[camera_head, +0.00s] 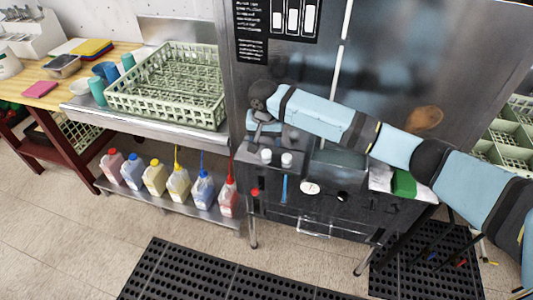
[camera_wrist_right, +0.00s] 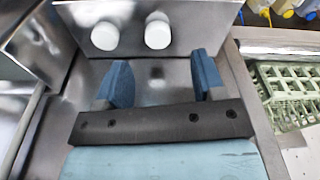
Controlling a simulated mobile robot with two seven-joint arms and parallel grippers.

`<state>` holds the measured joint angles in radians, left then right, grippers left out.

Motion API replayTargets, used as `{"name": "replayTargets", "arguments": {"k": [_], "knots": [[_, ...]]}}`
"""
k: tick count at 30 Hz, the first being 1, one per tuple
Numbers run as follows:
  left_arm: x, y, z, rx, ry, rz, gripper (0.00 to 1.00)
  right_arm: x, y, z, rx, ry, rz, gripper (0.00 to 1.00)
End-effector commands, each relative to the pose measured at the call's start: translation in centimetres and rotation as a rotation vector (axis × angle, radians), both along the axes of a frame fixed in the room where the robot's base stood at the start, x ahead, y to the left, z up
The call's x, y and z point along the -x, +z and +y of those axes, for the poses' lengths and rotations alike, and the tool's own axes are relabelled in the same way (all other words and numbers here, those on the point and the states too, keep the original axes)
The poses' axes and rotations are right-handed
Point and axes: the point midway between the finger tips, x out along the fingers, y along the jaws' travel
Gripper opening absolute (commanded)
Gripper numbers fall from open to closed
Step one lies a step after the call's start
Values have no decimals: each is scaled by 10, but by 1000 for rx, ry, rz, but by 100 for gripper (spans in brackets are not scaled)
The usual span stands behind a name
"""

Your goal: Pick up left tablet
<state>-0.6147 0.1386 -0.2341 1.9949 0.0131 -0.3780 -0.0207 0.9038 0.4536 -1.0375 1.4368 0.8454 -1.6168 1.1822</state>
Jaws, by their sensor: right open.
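Two white round tablets sit side by side on a metal ledge at the front of the steel machine. The left tablet (camera_head: 266,156) is the one nearer the green rack; it also shows in the right wrist view (camera_wrist_right: 158,33), on the right of the pair. The other tablet (camera_head: 287,160) is beside it, also in the wrist view (camera_wrist_right: 105,36). My right gripper (camera_head: 262,129) is just behind and above the tablets in the head view. Its two blue fingers are spread and empty in the wrist view (camera_wrist_right: 161,80), apart from both tablets. My left gripper is not in view.
A pale green dish rack (camera_head: 165,105) stands on the steel counter at left. Several bottles (camera_head: 178,186) stand on the shelf below it. The steel machine's wall (camera_head: 390,60) rises behind my right arm. A green-and-white item (camera_head: 403,184) lies to the right.

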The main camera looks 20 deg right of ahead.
Motion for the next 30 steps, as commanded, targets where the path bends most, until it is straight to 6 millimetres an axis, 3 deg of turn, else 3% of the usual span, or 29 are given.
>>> {"name": "replayTargets", "arguments": {"k": [5, 13, 22, 23, 27, 30], "knots": [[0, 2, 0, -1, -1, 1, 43, -1, -12, -1, 1, 0, 0, 63], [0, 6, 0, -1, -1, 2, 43, -4, -50, -5, 1, 0, 1, 63], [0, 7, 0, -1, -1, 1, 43, -4, -56, -5, -1, 0, -1, 63], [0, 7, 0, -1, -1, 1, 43, -5, -56, -5, 0, 1, -1, 61], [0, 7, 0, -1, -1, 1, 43, -4, -56, -5, 0, 1, -1, 29], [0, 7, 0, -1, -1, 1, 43, -4, -56, -5, 0, 1, -1, 10]]}}
